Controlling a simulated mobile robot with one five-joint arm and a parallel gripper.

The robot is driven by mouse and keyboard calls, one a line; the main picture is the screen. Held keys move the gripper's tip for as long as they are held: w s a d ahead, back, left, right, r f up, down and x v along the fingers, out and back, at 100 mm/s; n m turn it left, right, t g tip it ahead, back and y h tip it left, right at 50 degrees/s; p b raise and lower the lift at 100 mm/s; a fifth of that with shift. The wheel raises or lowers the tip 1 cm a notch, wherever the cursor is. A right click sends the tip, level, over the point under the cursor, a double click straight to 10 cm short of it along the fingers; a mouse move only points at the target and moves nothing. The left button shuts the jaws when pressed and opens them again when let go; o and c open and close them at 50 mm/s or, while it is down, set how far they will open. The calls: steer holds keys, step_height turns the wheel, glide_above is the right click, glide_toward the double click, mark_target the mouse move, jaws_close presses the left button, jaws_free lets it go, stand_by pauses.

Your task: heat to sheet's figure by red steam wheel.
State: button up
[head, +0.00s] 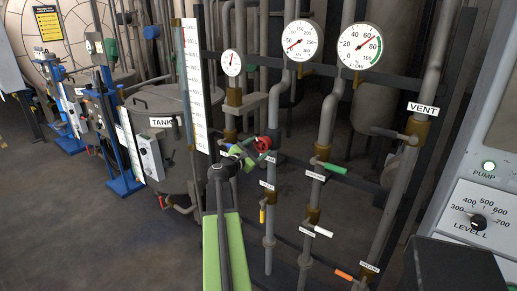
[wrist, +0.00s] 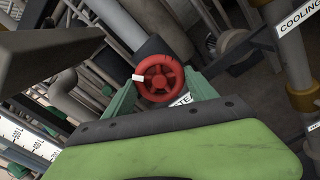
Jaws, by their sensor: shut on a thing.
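The red steam wheel (head: 262,143) is on the pipe left of centre in the head view. It also shows in the wrist view (wrist: 161,77), facing me, with a white mark on its rim. My gripper (head: 257,151) is at the wheel, with its green fingers (wrist: 162,82) on both sides of the rim, shut on it. A label below the wheel is partly hidden. A small dial (head: 231,62) stands above on the same group of pipes; its figures are too small to read. A yellow sheet (head: 47,22) hangs at the far left, its text unreadable.
A middle dial (head: 301,40) and a FLOW dial (head: 359,46) stand to the right. A green lever (head: 335,169), yellow lever (head: 262,214) and orange lever (head: 344,274) are near my arm. The PUMP and LEVEL panel (head: 481,210) is at right. Floor at left is open.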

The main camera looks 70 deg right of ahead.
steer(key=m, duration=0.7)
stand_by(0.7)
steer(key=o, duration=1.4)
steer(key=shift+c, duration=0.2)
steer(key=v, duration=1.7)
steer(key=shift+a, duration=0.2)
steer(key=shift+w, duration=0.1)
